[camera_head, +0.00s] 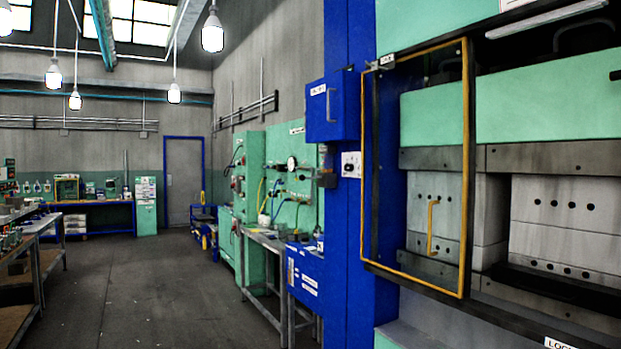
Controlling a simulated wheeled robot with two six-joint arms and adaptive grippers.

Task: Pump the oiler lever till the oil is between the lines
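Neither of my grippers shows in the head view. I cannot make out an oiler lever, an oil level or its lines for certain. A small white box (351,165) with dark round spots is fixed to the side of the blue press column (349,260). A dark fitting (326,178) sticks out just left of it, too small to identify. A blue box (327,107) with a handle and a white label is mounted higher on the column.
A large green press with a yellow-framed guard door (467,170) fills the right side. A blue cabinet (305,273) and a metal bench (262,240) stand along the wall past the column. Workbenches (40,225) line the left. The grey floor (150,290) between is clear.

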